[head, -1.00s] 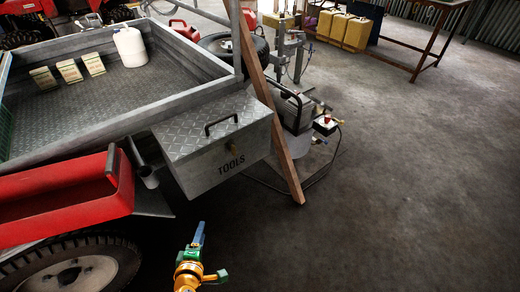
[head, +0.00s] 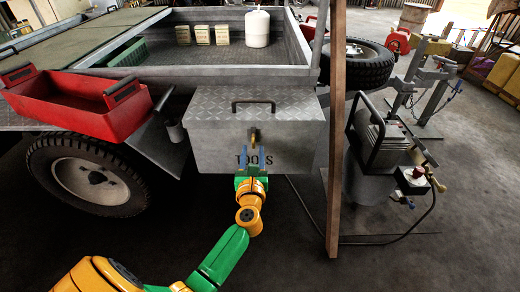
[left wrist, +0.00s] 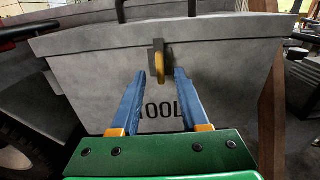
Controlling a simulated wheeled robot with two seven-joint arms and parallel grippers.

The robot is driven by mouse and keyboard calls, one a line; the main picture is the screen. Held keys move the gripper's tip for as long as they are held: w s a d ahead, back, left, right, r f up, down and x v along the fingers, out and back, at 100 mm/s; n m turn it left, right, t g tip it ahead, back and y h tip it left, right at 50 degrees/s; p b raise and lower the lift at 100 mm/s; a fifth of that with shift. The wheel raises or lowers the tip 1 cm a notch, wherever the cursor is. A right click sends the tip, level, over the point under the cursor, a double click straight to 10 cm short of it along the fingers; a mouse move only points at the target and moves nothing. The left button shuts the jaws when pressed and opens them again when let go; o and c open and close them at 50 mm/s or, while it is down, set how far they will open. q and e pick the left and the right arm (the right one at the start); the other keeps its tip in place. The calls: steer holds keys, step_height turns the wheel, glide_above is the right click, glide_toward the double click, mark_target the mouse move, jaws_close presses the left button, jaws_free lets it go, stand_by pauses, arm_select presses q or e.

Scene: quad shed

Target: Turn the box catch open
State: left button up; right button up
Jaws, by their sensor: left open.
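The metal tool box (head: 216,147), marked TOOLS, hangs at the trailer's side, with a diamond-plate lid (head: 290,104) that is closed and a black handle on top. The brass-coloured catch (head: 254,136) is on the upper middle of its front face; it also shows in the left wrist view (left wrist: 159,62), hanging upright on a dark plate. My left gripper (head: 254,154) is open, its blue fingers pointing at the box front just below the catch. In the left wrist view the catch appears between and beyond the fingertips; I cannot tell whether they touch the box. My right gripper is not in view.
A red tray (head: 80,108) sits at the left above the trailer wheel (head: 92,185). A brown wooden post (head: 335,150) stands close to the box's right side. A pump unit (head: 372,150) with a cable stands further right. The floor below the box is clear.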

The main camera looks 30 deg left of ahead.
mark_target(253, 143)
arm_select(q)
steer(key=x, duration=0.3)
steer(key=shift+w+a, duration=0.1)
steer(key=shift+w, duration=0.05)
jaws_close()
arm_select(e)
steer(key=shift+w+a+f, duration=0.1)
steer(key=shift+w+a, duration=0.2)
